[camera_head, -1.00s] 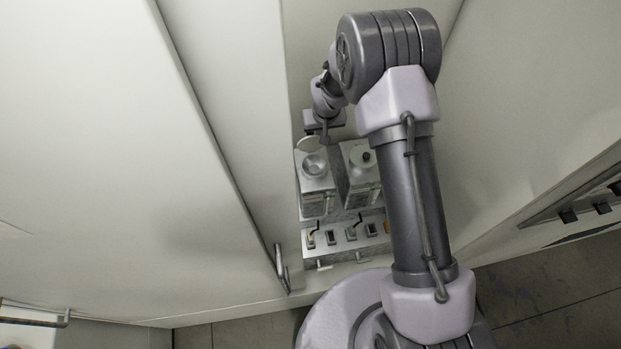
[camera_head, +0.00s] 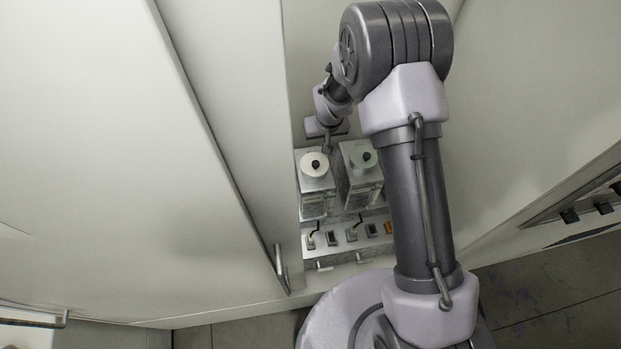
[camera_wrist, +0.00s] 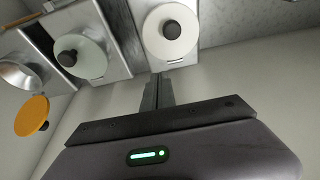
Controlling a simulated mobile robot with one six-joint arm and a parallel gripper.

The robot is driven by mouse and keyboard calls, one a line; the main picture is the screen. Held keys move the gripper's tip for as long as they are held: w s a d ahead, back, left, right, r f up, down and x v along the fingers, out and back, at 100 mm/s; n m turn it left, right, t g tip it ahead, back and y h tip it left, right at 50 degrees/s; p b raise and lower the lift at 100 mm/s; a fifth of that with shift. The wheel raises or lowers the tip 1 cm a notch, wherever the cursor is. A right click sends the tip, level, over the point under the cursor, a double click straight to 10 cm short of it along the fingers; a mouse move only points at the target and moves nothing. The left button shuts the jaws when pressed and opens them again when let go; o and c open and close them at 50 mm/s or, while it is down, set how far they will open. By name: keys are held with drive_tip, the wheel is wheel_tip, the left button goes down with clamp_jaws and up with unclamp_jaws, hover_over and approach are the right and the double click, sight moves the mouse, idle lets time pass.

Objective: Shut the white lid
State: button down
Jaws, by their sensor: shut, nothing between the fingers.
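The white lid (camera_head: 314,164), a round disc with a black knob, lies flat over the top of the left metal unit (camera_head: 317,200). It also shows in the wrist view (camera_wrist: 170,32), flat on its unit with no opening visible under it. My gripper (camera_head: 327,148) is just behind and to the right of the lid in the head view. In the wrist view my gripper (camera_wrist: 158,80) has its fingers together and empty, just below the lid's near edge. I cannot tell whether the fingertips touch the lid or its unit.
A pale green lid (camera_wrist: 80,56) lies flat on the neighbouring unit, also seen in the head view (camera_head: 363,160). An orange lid (camera_wrist: 32,116) stands open beside an uncovered metal bowl (camera_wrist: 18,76). Switches (camera_head: 351,235) line the front. Pale walls enclose the niche closely.

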idle(0.3)
wheel_tip(320, 180, up, 8)
drive_tip(key=p, duration=0.3)
drive_tip(key=shift+p, duration=0.3)
idle(0.3)
drive_tip(key=s+d+m+b, duration=0.1)
drive_tip(key=s+d+b, duration=0.1)
drive_tip(key=s+b, duration=0.35)
drive_tip(key=s+d+m+t+b, duration=0.1)
drive_tip(key=s+d+b, duration=0.1)
drive_tip(key=b, duration=0.6)
drive_tip(key=s+d+m+b, duration=0.1)
drive_tip(key=s+d+b, duration=0.15)
drive_tip(key=b, duration=0.45)
drive_tip(key=s+f+m+b, duration=0.1)
drive_tip(key=s+f+b, duration=0.2)
drive_tip(key=s+b, duration=0.2)
drive_tip(key=s+f+m+t+y+b, duration=0.1)
drive_tip(key=s+f+b, duration=0.2)
drive_tip(key=s+b, duration=0.3)
drive_tip(key=s+d+f+m+b, duration=0.1)
drive_tip(key=s+f+b, duration=0.2)
drive_tip(key=s+b, duration=0.3)
drive_tip(key=s, duration=0.3)
drive_tip(key=shift+s+m, duration=0.3)
